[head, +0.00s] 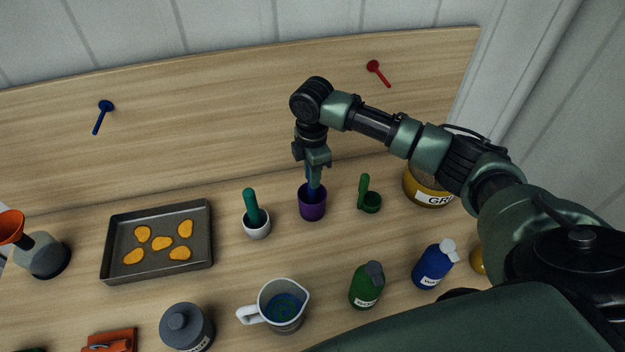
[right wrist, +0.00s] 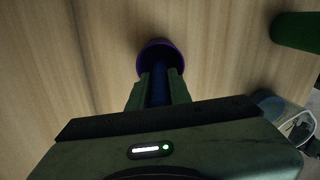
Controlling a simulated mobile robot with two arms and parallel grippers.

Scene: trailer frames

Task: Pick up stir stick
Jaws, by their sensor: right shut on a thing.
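A blue stick (head: 313,188), which looks like the stir stick, stands in a purple cup (head: 313,206) near the middle of the table. My right gripper (head: 316,172) is above the cup, pointing down, and is shut on the stick's upper part. In the right wrist view the blue stick (right wrist: 159,88) lies between the two fingers and runs down into the purple cup (right wrist: 160,52). Its lower end is hidden inside the cup. My left gripper is not in view.
A white mortar (head: 257,230) with a teal pestle is left of the cup. A small green scoop or cup (head: 371,202) is close on the right, with a yellow tin (head: 425,189) beyond. A baking tray (head: 107,246), jug (head: 298,314) and bottles (head: 366,290) stand around.

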